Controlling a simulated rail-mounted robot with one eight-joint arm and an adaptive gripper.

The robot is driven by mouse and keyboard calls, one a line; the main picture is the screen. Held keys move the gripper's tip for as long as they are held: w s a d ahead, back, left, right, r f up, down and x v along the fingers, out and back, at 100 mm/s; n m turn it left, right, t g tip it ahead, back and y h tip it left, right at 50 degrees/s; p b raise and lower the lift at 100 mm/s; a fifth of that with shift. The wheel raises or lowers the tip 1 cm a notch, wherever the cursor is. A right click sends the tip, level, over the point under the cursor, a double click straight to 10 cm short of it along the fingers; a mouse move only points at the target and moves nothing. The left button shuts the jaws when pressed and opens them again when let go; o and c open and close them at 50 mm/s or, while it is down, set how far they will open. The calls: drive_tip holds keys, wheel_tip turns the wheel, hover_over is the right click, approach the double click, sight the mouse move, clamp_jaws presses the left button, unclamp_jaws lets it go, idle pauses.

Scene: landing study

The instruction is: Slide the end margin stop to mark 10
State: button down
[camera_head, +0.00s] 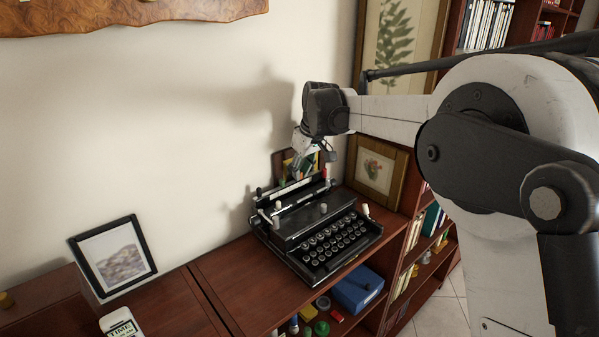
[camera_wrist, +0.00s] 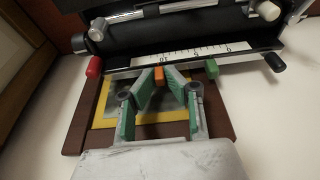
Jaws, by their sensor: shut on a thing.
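The black typewriter (camera_head: 312,225) stands on the wooden shelf top against the wall. My gripper (camera_wrist: 159,76) is at the typewriter's rear, with its green-padded fingers shut on a small orange stop at the scale's edge. The white scale (camera_wrist: 192,53) has marks 0, 5 and 10, appearing upside down in the wrist view. The orange stop (camera_wrist: 159,77) is close to the 10 mark. A green stop (camera_wrist: 211,68) sits apart from it, to the right near the 0 end. Which stop is the end one is not labelled. The head view shows my gripper (camera_head: 304,150) above the typewriter's back.
A red knob or lever (camera_wrist: 94,67) is left of the scale. A blue box (camera_head: 357,289) is in front, below.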

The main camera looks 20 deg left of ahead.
drive_tip(key=shift+s+a, duration=0.2)
drive_tip(key=shift+s, duration=0.2)
idle(0.4)
drive_tip(key=c, duration=1.7)
unclamp_jaws()
drive_tip(key=shift+r, duration=0.15)
wheel_tip(320, 180, up, 5)
drive_tip(key=shift+f+p, duration=0.15)
drive_tip(key=shift+p, duration=0.8)
